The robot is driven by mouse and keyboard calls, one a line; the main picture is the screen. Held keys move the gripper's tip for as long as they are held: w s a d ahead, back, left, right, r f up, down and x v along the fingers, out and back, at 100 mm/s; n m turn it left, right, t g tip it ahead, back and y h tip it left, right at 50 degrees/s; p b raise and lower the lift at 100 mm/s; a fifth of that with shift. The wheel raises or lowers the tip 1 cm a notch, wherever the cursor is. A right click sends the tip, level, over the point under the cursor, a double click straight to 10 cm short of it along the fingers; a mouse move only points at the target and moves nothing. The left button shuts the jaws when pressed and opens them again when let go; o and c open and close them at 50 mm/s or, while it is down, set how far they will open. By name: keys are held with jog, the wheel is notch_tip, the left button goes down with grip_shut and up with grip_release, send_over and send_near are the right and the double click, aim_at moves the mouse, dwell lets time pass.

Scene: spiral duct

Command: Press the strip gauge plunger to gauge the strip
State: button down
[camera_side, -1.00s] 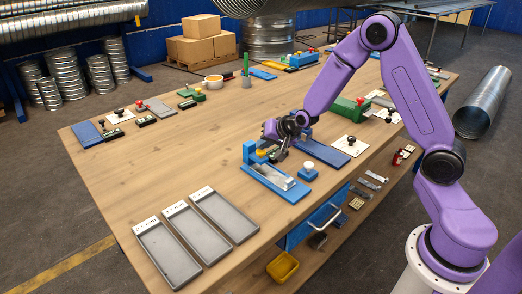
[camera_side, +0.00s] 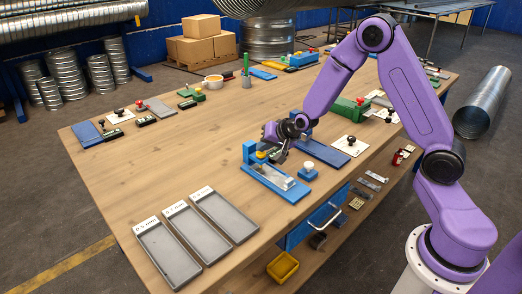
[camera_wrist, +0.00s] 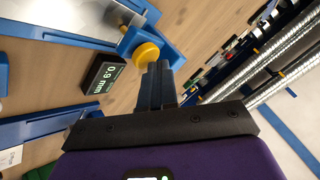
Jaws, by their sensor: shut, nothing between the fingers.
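The strip gauge has a blue base (camera_side: 262,180) with a blue upright (camera_side: 249,151) and a round yellow plunger (camera_side: 262,154) at its top. A grey metal strip (camera_side: 280,179) lies on the base. In the wrist view the yellow plunger (camera_wrist: 147,54) sits in a blue bracket, and a black display (camera_wrist: 104,78) beside it reads 0.9 mm. My gripper (camera_side: 278,158) is at the plunger's right in the side view. Its fingers are shut and empty in the wrist view (camera_wrist: 158,72), their tips close to the plunger's edge; I cannot tell if they touch.
Three grey trays (camera_side: 207,222) with white thickness labels lie at the table's front left. A white knob on a blue block (camera_side: 308,170) stands right of the gauge. A blue plate (camera_side: 322,152) lies behind it. The wood left of the gauge is clear.

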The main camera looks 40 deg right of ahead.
aim_at(264, 154)
jog(key=shift+r, duration=1.2)
notch_tip(264, 154, up, 5)
dwell(0.4)
jog(key=shift+s, duration=0.1)
dwell(0.4)
